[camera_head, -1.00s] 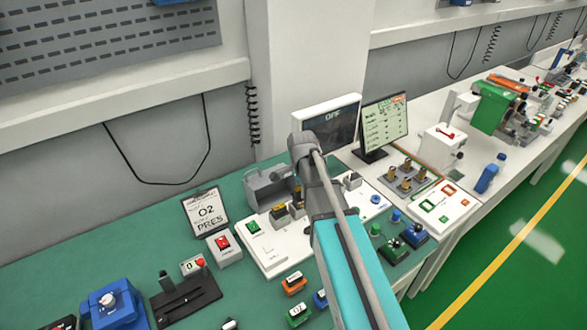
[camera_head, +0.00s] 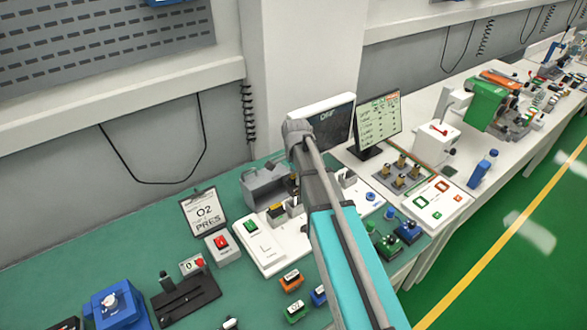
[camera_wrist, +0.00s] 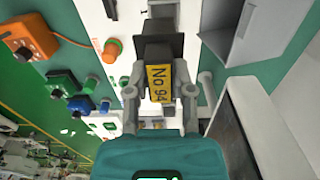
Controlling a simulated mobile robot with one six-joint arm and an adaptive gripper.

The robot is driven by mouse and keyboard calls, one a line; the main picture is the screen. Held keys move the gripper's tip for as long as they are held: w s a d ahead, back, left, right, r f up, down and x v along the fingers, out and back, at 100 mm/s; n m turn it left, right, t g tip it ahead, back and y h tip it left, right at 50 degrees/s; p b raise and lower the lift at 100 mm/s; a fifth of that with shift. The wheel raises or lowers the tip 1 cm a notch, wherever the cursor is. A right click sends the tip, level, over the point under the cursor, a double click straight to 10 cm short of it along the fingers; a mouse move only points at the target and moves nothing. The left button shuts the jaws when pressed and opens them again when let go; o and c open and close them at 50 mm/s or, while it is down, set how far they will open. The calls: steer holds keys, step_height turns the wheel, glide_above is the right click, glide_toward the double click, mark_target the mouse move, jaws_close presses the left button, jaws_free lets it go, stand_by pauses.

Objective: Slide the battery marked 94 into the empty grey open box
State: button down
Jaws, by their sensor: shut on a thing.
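The battery marked 94 (camera_wrist: 159,83) is a dark block with a yellow label, seen in the wrist view between the two fingers of my gripper (camera_wrist: 166,92). My gripper is shut on it. In the head view my own arm hides most of the gripper and battery. The grey open box (camera_head: 259,193) stands at the back of the green bench, left of my arm. It also shows in the wrist view (camera_wrist: 236,52), at the upper right, apart from the battery. Its inside is only partly visible.
A white panel with a green switch (camera_head: 251,225) lies in front of the box. A monitor reading OFF (camera_head: 330,122) stands close behind my arm. A screen (camera_head: 378,124) and brass posts (camera_head: 402,168) are to the right. Small orange and green blocks (camera_head: 291,281) lie in front.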

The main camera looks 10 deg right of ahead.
mark_target(295, 196)
steer(key=shift+w+d+r, duration=0.1)
steer(key=shift+w+r, duration=0.3)
steer(key=shift+r, duration=0.2)
steer(key=shift+f, duration=0.15)
steer(key=shift+f+b, duration=2.7)
steer(key=shift+f, duration=0.1)
steer(key=shift+f+b, duration=3)
steer(key=shift+f, duration=0.05)
stand_by(0.6)
steer(key=shift+c, duration=2)
jaws_free()
steer(key=shift+r, duration=0.15)
